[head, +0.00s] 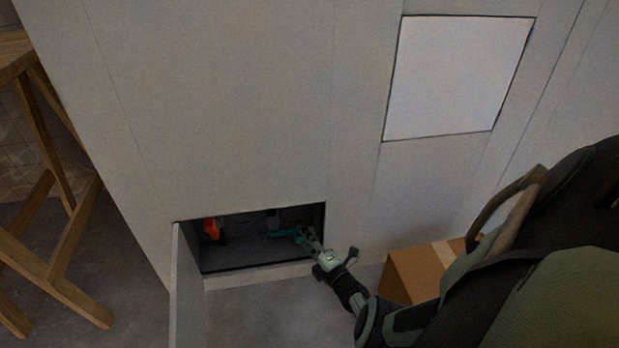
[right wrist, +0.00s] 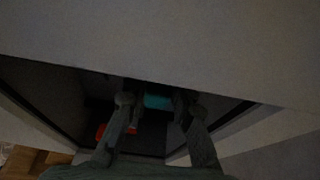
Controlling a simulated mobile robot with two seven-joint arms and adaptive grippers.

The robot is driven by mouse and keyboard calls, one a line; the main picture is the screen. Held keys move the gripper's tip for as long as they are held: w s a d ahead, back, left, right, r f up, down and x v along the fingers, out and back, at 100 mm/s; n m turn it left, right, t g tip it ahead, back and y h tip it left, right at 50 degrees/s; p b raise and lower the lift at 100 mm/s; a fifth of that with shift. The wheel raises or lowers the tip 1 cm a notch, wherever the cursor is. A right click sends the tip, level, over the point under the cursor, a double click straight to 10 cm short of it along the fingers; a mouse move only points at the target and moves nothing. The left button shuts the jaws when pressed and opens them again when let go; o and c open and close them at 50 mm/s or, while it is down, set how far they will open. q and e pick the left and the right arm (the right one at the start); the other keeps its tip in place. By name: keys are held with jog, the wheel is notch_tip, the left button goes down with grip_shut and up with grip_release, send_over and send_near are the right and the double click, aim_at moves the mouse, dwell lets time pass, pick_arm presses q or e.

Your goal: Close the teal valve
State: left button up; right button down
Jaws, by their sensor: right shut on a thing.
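The teal valve (head: 286,234) is inside the low wall opening, on its right side; its teal handle lies roughly sideways in the head view. In the right wrist view the teal handle (right wrist: 158,102) shows between the fingers. My right gripper (head: 304,237) reaches into the opening from the right and is shut on the teal handle. In the right wrist view its fingers (right wrist: 155,118) stand on either side of the handle. The fingertips partly hide the valve, and its body is too dark to make out. My left gripper is not in view.
An orange-red valve handle (head: 211,228) is at the left inside the opening. A hinged door (head: 187,275) stands open at the opening's left edge. A cardboard box (head: 415,275) stands on the floor at right. A wooden trestle (head: 62,215) is at far left.

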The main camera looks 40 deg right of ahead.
jog(key=shift+a, duration=0.15)
dwell(0.3)
jog(key=c, duration=1.5)
grip_release()
jog(key=shift+o, duration=1.1)
